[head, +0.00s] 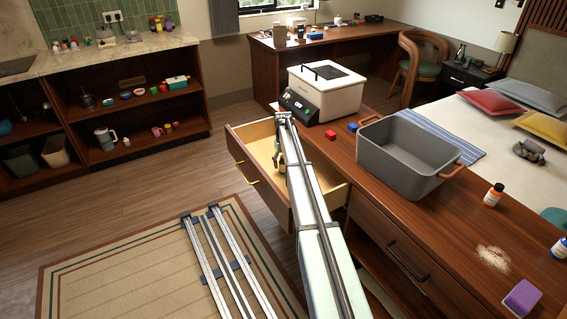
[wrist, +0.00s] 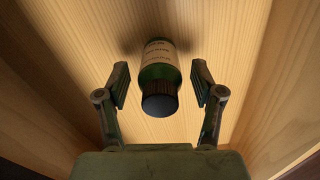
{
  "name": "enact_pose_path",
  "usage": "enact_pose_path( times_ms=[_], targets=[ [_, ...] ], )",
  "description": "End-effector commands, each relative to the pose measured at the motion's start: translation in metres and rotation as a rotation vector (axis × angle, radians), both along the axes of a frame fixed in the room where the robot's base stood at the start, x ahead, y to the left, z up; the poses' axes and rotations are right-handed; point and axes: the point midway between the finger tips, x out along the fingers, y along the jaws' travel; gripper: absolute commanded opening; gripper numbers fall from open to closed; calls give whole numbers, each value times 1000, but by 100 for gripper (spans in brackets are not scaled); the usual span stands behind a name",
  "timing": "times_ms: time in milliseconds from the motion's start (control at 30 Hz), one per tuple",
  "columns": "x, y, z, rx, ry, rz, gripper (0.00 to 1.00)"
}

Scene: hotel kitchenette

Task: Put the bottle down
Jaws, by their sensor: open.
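A bottle (wrist: 160,75) with a green body, a pale label and a dark cap shows in the wrist view. It lies on the light wooden bottom of the open drawer (head: 240,152). My gripper (wrist: 161,86) is open, with one finger on each side of the bottle and a visible gap on both sides. In the head view my gripper (head: 279,157) is inside the drawer, and my arm hides much of the drawer's inside. I cannot make out the bottle in the head view.
On the counter above the drawer stand a white appliance (head: 325,92) and a grey bin (head: 405,155), with small red and blue blocks (head: 331,134) between them. An orange-and-white bottle (head: 493,196), a powder spill (head: 494,258) and a purple sponge (head: 522,297) are at the right.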

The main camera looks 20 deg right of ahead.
Motion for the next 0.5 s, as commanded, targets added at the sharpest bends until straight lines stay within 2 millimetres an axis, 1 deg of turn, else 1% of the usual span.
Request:
enact_pose_path(
  times_ms=[167,267,367,500],
  targets=[
    [0,0,9,0,-2,0,67],
    [0,0,22,-1,-2,0,67],
    [0,0,40,-1,-3,0,67],
    [1,0,68,-1,-3,0,67]
  ],
)
